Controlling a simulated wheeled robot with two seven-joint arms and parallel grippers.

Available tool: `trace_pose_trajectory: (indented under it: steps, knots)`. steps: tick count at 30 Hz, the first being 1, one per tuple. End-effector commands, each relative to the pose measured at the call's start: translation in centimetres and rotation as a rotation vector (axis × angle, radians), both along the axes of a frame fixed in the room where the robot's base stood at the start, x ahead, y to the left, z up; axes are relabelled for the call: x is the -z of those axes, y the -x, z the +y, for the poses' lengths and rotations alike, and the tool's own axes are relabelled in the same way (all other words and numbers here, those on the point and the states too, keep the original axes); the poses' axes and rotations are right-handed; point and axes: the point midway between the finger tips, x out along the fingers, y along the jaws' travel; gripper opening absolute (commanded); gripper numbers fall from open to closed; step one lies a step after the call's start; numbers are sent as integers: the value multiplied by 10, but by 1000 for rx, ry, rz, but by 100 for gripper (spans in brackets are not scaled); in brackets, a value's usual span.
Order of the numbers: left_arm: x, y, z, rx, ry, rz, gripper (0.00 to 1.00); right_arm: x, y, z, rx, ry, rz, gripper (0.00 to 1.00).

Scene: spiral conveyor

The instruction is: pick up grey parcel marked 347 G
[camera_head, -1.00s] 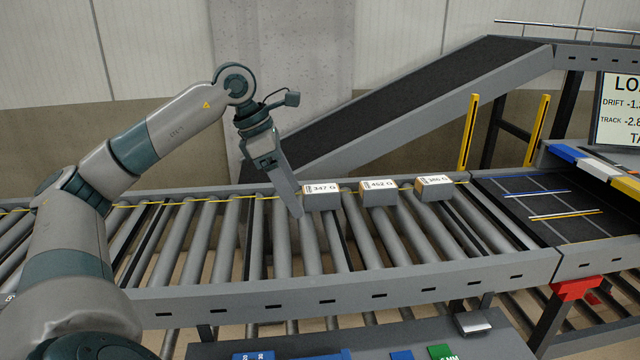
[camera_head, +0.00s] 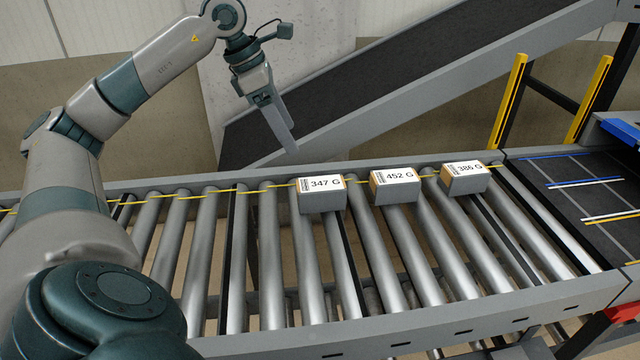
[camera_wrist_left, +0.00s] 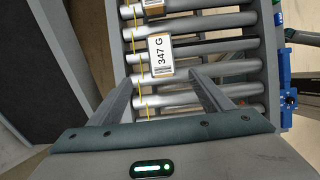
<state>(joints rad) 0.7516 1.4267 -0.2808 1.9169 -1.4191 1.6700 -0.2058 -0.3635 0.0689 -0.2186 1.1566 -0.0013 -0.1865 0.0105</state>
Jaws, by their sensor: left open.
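The grey parcel marked 347 G (camera_head: 322,197) sits on the roller conveyor (camera_head: 270,215), with its white label on top. It also shows in the left wrist view (camera_wrist_left: 161,57), beyond and between the open fingers. My left gripper (camera_head: 292,150) is above the conveyor's far rail, up and to the left of the parcel, and apart from it. Its fingers, seen in the left wrist view (camera_wrist_left: 160,82), are spread with nothing between them. My right gripper is not in view.
Parcels marked 452 G (camera_head: 395,187) and 386 G (camera_head: 465,180) sit in a row to the right on the rollers. A dark inclined belt (camera_head: 330,85) rises behind. Yellow posts (camera_head: 508,100) stand at the back right. The rollers left of the parcel are bare.

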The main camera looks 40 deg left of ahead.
Motion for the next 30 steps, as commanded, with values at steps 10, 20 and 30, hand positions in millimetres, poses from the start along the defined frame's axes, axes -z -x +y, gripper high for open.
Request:
trace_pose_trajectory:
  steps: [10,20,30]
  knots:
    - [0,0,0,0,0,0,73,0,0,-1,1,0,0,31]
    - [23,-7,-6,1,-1,4,73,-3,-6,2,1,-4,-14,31]
    - [77,-25,-21,1,0,4,73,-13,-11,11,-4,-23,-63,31]
